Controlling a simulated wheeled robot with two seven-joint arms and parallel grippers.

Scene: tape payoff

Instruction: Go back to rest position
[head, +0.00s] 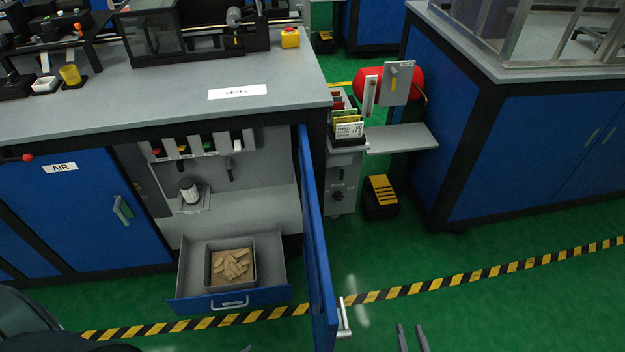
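My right gripper (412,338) shows at the bottom edge, right of the open blue cabinet door (315,240). Its two grey fingers stand apart with nothing between them, over the green floor. A small grey tip (247,348) at the bottom edge, left of the door, looks like part of my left gripper; the rest is out of frame, so its opening cannot be told. Dark parts of my own body show at the lower left.
The cabinet door stands open toward me, its handle (344,318) near my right gripper. A drawer (228,300) is pulled out, holding a bin (210,278) of tan pieces. A grey side shelf (402,138) juts out right.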

